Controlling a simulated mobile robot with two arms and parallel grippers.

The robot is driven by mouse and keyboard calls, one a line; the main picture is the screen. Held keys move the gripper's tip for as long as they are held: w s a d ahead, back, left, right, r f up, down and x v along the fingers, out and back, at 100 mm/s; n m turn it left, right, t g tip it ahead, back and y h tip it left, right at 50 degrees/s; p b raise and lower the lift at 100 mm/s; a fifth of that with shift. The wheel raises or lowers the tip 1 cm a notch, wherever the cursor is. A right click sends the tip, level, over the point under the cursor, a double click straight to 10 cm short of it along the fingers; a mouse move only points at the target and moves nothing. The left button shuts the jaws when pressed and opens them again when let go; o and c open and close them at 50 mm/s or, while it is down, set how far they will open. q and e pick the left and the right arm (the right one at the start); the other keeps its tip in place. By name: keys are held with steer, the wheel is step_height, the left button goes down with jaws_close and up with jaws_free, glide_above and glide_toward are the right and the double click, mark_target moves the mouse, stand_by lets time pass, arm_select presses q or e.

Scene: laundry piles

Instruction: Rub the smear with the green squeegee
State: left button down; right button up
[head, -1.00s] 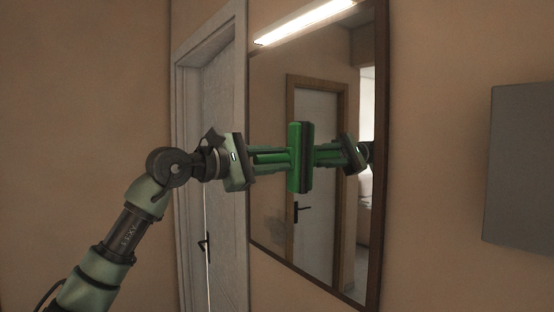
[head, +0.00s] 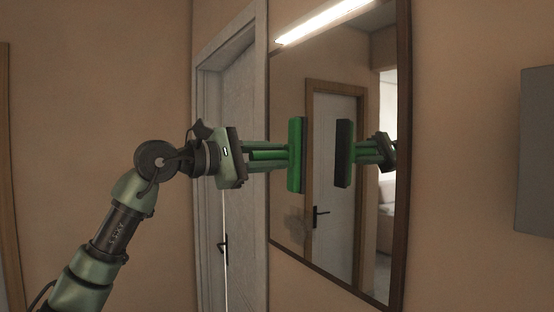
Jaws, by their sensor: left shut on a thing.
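The green squeegee (head: 296,155) has an upright bar-shaped head and a handle pointing back toward my arm. My left gripper (head: 270,155) comes in from the left and is shut on the squeegee's handle. The squeegee's head is held in front of the wall mirror (head: 335,235), and a clear gap separates it from its dark-edged reflection, so it is off the glass. A faint grey smear (head: 295,222) shows low on the left part of the mirror, below the squeegee's head. My right gripper is not in view.
The mirror has a dark wooden frame (head: 402,200). A white door (head: 233,210) in a pale frame stands left of it. A grey panel (head: 537,150) is on the wall at the right. The mirror reflects a door, a lamp and my gripper.

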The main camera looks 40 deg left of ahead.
mark_target(259, 156)
arm_select(q)
steer(key=shift+b+v, duration=0.4)
steer(key=shift+v, duration=0.45)
steer(key=shift+s+a, duration=0.3)
steer(key=shift+s, duration=0.35)
steer(key=shift+w+d, duration=0.1)
steer(key=shift+w, duration=0.05)
